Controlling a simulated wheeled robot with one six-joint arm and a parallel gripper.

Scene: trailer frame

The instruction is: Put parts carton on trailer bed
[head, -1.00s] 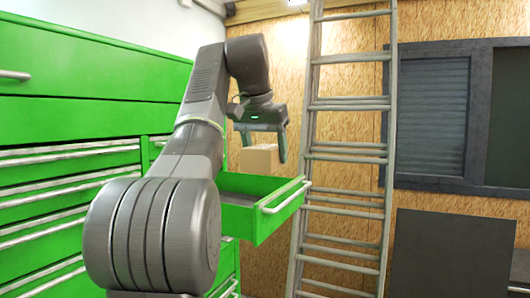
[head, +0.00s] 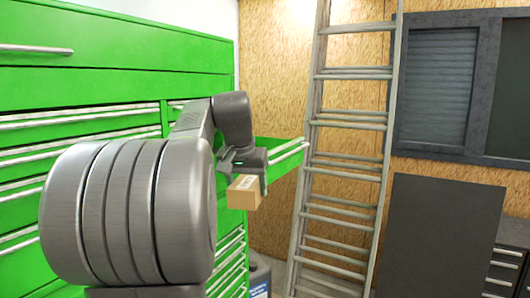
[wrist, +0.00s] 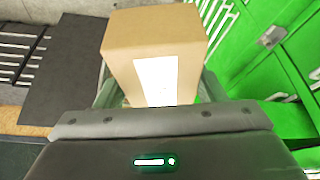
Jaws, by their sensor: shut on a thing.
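The parts carton (head: 244,192) is a small brown cardboard box with a white label on one face. My gripper (head: 250,170) is shut on it and holds it in the air, in front of the open green drawer in the head view. In the wrist view the carton (wrist: 155,50) fills the upper middle, between the fingers of my gripper (wrist: 155,95), with its label toward the camera. The trailer bed is not clearly seen in any view.
A green drawer cabinet (head: 100,80) stands at the left, with one drawer (head: 280,152) pulled out behind my gripper. A metal ladder (head: 345,150) leans on the wood-board wall. A dark panel (head: 430,235) stands at the right, beside a dark drawer unit (head: 505,265).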

